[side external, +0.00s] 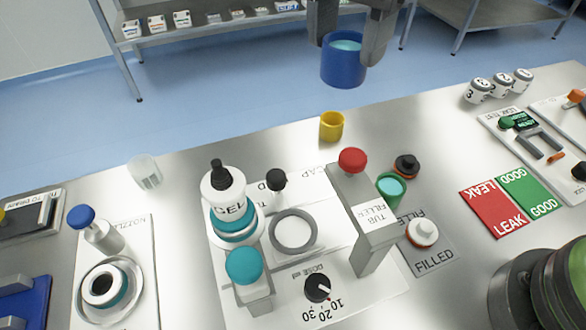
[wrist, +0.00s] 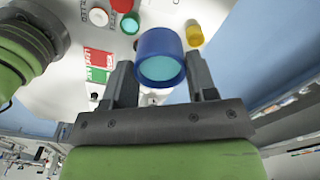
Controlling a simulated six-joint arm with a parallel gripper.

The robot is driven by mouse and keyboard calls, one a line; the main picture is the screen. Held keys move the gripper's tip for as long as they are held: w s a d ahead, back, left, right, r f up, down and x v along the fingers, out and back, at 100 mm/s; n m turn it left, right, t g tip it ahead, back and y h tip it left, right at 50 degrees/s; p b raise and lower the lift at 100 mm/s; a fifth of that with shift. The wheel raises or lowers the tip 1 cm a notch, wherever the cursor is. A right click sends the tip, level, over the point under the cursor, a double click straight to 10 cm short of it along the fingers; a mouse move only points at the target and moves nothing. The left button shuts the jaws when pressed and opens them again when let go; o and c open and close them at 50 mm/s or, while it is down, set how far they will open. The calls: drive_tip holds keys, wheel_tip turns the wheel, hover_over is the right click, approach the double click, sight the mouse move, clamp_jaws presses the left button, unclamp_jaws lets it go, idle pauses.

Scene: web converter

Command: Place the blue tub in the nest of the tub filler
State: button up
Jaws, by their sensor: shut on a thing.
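The blue tub (side external: 343,70) hangs in the air above the back of the table, roughly upright, with a teal surface showing inside its rim. My gripper (side external: 347,48) is shut on it, one finger on each side. The wrist view also shows the tub (wrist: 160,45) between the fingers of my gripper (wrist: 161,80). The tub filler (side external: 365,222) is a grey post with a red knob (side external: 352,160). A grey ring (side external: 293,209) lies on the white panel to its left. I cannot tell which part is the nest.
A green tub (side external: 391,189) with a teal top stands right of the filler. A yellow cup (side external: 331,126) stands at the table's back edge. The white dispenser (side external: 222,184) and teal-topped post (side external: 246,266) stand left of the ring. A FILLED plate (side external: 436,261) lies right.

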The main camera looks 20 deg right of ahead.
drive_tip(key=s+a+m, duration=0.6)
drive_tip(key=a+m, duration=0.2)
drive_tip(key=m, duration=0.3)
wheel_tip(320, 180, down, 16)
drive_tip(key=shift+d+f, duration=0.1)
drive_tip(key=shift+f, duration=0.15)
drive_tip(key=shift+w+f, duration=0.1)
drive_tip(key=shift+f, duration=2.15)
drive_tip(key=shift+f, duration=0.15)
drive_tip(key=o, duration=0.9)
